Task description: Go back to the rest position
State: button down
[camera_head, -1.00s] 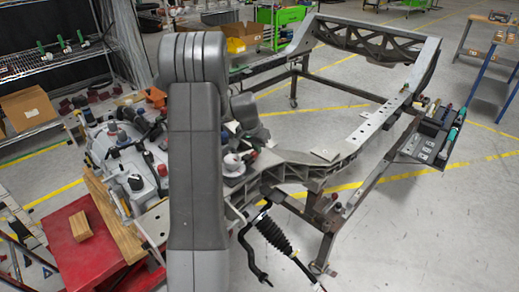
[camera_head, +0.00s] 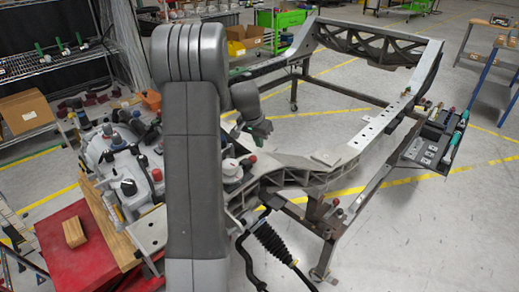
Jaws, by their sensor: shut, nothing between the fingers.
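My arm (camera_head: 190,160) stands upright in the foreground and covers part of the scene. My wrist (camera_head: 252,108) shows just to its right, above the near rail of the grey chassis frame (camera_head: 368,128). My gripper (camera_head: 238,130) is small and partly hidden beside the arm. It appears shut and empty, apart from the white round part with a red cap (camera_head: 232,168) below it.
A grey powertrain assembly (camera_head: 125,165) stands left of my arm, by a red table (camera_head: 95,245) with a wooden block (camera_head: 74,232). A black ribbed boot on a shaft (camera_head: 270,240) hangs at the near rail. A tool tray (camera_head: 432,140) sits at right.

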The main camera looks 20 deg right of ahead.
jog(key=shift+v, duration=2.75)
jog(key=shift+d, duration=0.1)
